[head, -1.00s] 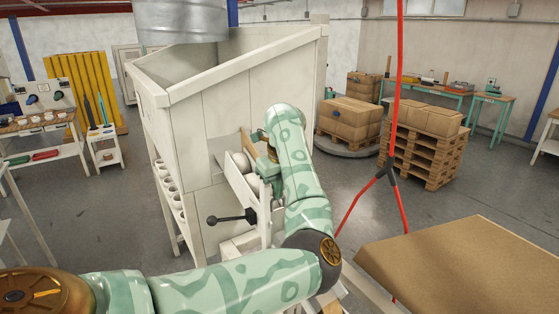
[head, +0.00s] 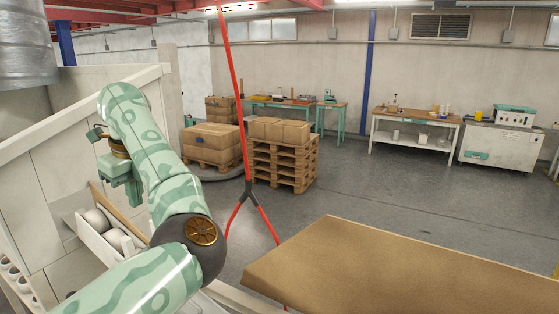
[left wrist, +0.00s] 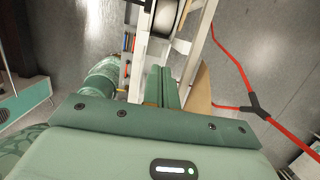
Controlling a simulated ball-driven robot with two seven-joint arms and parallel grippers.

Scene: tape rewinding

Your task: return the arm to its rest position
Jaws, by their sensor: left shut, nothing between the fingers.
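My left arm, mint with darker green patterns, comes in from the lower left of the head view and bends at a dark elbow joint. My left gripper (head: 134,196) hangs below the forearm's far end, beside the pale machine (head: 50,175). In the left wrist view the green fingers (left wrist: 163,85) lie together, shut with nothing between them. A white trough (head: 88,242) with pale round rolls (head: 97,219) sits below the gripper in the head view; whether they touch cannot be told. My right gripper is not in view.
A red cable (head: 236,95) with a dark Y-shaped splitter (head: 249,192) hangs right of my arm. A brown-topped table (head: 390,265) fills the lower right. Pallets (head: 283,165) with cartons stand behind. Grey floor between them and the far benches is open.

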